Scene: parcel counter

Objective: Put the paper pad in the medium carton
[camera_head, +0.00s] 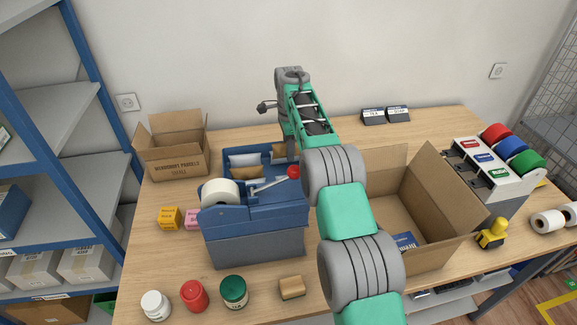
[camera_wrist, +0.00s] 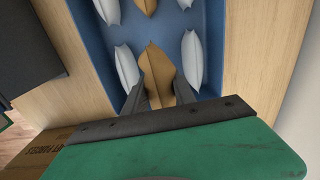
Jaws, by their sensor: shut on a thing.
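In the wrist view, my gripper (camera_wrist: 167,88) has its dark fingers on either side of a brown paper pad (camera_wrist: 158,62) and is shut on it. The pad is among white pads in a blue tray (camera_wrist: 166,26); I cannot tell if it is clear of the tray floor. In the head view my arm hides the fingertips. A small open brown carton (camera_head: 178,164) with a printed label stands at the back left. A larger open carton (camera_head: 432,190) stands right of my arm, with a blue item (camera_head: 404,241) inside. No readable label shows which is medium.
A tape dispenser (camera_head: 222,192) sits in front of the tray. A white jar (camera_head: 156,305), a red jar (camera_head: 193,295), a green jar (camera_head: 234,291) and a tan block (camera_head: 292,288) line the front edge. A yellow stamp-like object (camera_head: 492,233) stands right of the larger carton.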

